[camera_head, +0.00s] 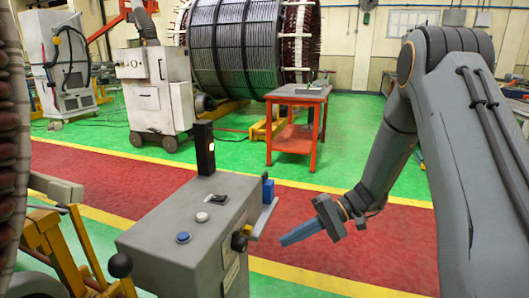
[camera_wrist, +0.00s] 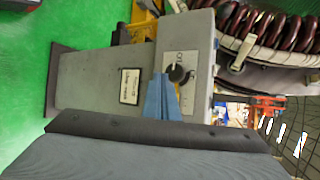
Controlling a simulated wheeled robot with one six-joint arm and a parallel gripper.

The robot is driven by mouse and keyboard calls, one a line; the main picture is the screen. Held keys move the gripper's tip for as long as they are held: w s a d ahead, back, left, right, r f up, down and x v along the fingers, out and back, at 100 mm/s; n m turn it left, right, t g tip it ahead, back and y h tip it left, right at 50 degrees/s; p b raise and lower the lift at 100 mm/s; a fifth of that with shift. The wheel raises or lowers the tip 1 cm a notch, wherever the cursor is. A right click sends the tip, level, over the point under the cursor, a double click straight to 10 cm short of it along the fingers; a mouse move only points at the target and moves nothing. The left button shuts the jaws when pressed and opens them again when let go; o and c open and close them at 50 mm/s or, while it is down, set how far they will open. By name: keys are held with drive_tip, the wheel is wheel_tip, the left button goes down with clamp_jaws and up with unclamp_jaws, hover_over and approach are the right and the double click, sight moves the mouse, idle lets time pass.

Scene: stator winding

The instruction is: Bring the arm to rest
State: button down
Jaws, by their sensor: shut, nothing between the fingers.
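My arm (camera_head: 455,140) comes in from the right and bends down toward the middle of the head view. My gripper (camera_head: 288,239) has blue fingers that are shut with nothing between them. It hangs in the air to the right of a grey control box, apart from it in the head view. In the wrist view the blue fingers (camera_wrist: 158,98) point at the box's face, below a black rotary knob (camera_wrist: 178,73). A dark wrist part of mine fills the bottom of that view.
The grey control box (camera_head: 150,247) has a blue and a white button on top. An orange table (camera_head: 293,125) stands behind, near a large stator (camera_head: 235,45). A white cabinet (camera_head: 155,85) is at the back left. The red floor strip is mostly clear.

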drive_tip(key=s+d+r+h+p, duration=0.1)
drive_tip(key=s+d+r+h, duration=0.1)
drive_tip(key=s, duration=0.5)
drive_tip(key=s+d+r+t+h+p, duration=0.1)
drive_tip(key=s+d+r+h, duration=0.2)
drive_tip(key=s+d+h, duration=0.2)
drive_tip(key=s+d+r+n+t+h+p, duration=0.1)
drive_tip(key=s+d+h, duration=0.3)
drive_tip(key=s, duration=0.4)
drive_tip(key=shift+s+r+h, duration=0.4)
drive_tip(key=shift+r+h, duration=0.3)
drive_tip(key=shift+h, duration=0.2)
drive_tip(key=shift+a, duration=0.2)
